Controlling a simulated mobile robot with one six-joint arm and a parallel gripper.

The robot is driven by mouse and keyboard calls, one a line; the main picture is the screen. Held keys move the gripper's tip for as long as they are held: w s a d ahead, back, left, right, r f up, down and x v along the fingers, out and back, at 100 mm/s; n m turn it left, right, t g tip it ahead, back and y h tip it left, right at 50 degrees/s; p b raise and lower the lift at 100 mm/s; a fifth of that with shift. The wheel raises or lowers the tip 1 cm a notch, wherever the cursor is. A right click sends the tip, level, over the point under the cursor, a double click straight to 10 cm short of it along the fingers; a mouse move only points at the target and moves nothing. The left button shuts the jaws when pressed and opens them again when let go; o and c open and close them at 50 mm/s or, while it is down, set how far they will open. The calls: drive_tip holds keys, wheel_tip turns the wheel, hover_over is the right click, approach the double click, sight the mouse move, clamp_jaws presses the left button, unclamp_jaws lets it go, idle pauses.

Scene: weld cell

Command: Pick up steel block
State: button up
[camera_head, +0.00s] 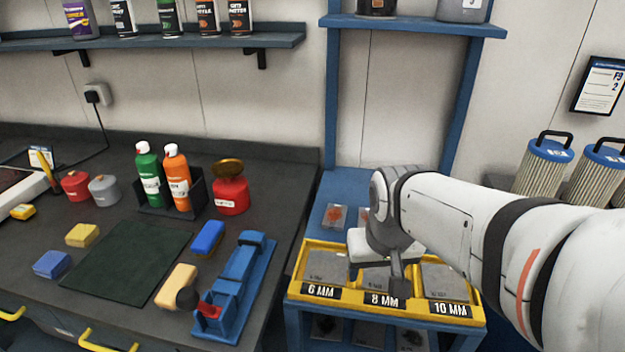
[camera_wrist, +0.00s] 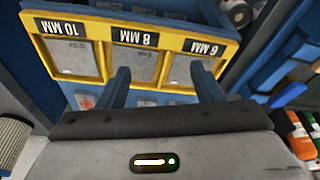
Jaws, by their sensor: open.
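Grey steel-looking pieces lie in a yellow tray (camera_head: 467,309) with slots marked 6 MM, 8 MM and 10 MM. The 6 MM piece (camera_head: 326,267) is at the left and the 10 MM piece (camera_head: 444,283) at the right. The middle 8 MM piece is largely behind my gripper (camera_head: 397,285) there. The wrist view shows the tray upside down, with the 8 MM piece (camera_wrist: 146,68) between the fingers of my open, empty gripper (camera_wrist: 163,86). I cannot tell whether the fingers touch anything. No separate piece is marked as the steel block.
The tray sits on a blue stand (camera_head: 295,325). Left of it, a dark bench (camera_head: 75,215) carries a blue clamp-like fixture (camera_head: 240,285), coloured blocks, a green bottle (camera_head: 150,178), an orange bottle (camera_head: 178,178) and a red container (camera_head: 231,194). Blue-topped filter cylinders (camera_head: 546,165) stand at right.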

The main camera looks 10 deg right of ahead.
drive_tip(key=o, duration=0.4)
drive_tip(key=w+m, duration=0.1)
drive_tip(key=w, duration=1.3)
drive_tip(key=shift+f+h, duration=0.3)
drive_tip(key=shift+h, duration=0.1)
drive_tip(key=m+t+b, duration=0.1)
drive_tip(key=m, duration=0.1)
approach(335, 214)
drive_tip(key=shift+s+d+h, duration=0.1)
drive_tip(key=shift+h, duration=0.2)
drive_tip(key=shift+w+f, duration=0.25)
drive_tip(key=shift+t, duration=0.3)
drive_tip(key=shift+s+a+p+x, duration=0.1)
drive_tip(key=shift+p+x, duration=0.05)
drive_tip(key=shift+x, duration=1.05)
drive_tip(key=shift+s+a+p+x, duration=0.15)
drive_tip(key=shift+p+x, duration=0.05)
drive_tip(key=shift+x, duration=1.05)
drive_tip(key=shift+s+a+p+x, duration=0.1)
drive_tip(key=shift+p+x, duration=0.05)
drive_tip(key=shift+x, duration=1.05)
